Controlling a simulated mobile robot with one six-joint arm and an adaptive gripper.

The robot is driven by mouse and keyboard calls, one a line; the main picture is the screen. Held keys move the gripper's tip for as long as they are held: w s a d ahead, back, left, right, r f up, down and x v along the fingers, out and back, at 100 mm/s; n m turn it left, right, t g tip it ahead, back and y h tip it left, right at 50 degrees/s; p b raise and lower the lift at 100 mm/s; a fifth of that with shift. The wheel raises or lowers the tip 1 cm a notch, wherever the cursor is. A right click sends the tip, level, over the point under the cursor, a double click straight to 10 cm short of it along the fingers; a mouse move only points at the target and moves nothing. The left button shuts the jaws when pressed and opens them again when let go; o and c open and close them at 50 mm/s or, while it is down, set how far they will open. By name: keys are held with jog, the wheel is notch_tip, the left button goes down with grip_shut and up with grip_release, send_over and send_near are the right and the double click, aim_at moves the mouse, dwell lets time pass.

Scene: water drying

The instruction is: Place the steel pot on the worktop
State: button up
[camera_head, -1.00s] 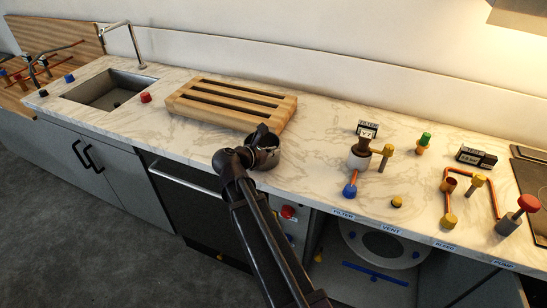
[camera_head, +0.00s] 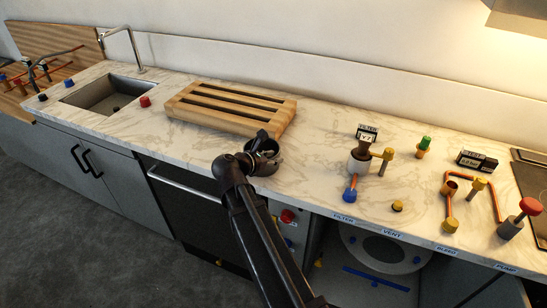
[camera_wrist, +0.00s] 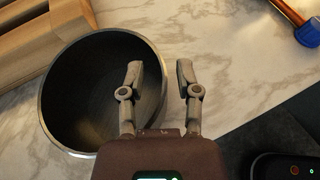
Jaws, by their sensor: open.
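The steel pot (camera_wrist: 75,95) is a dark, round, open vessel at the left of the wrist view, upright and empty inside. It stands on the pale marble worktop (camera_wrist: 230,50). In the head view the pot (camera_head: 271,165) is near the worktop's front edge, partly hidden by my arm. My gripper (camera_wrist: 160,72) is open at the pot's right rim. In the picture one finger overlaps the pot's inside and the other lies outside its wall. I cannot tell whether either finger touches it.
A slatted wooden board (camera_head: 230,107) lies just behind the pot. A filter fitting (camera_head: 360,160) with blue and yellow knobs stands to the right. The sink (camera_head: 106,94) is at the far left. Bare marble lies left of the pot and between pot and fitting.

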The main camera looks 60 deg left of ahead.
jog(key=shift+r, duration=0.15)
jog(key=shift+s+r, duration=0.1)
jog(key=shift+s, duration=0.05)
jog(key=p+v, duration=0.5)
jog(key=v, duration=0.6)
jog(key=shift+s, duration=0.35)
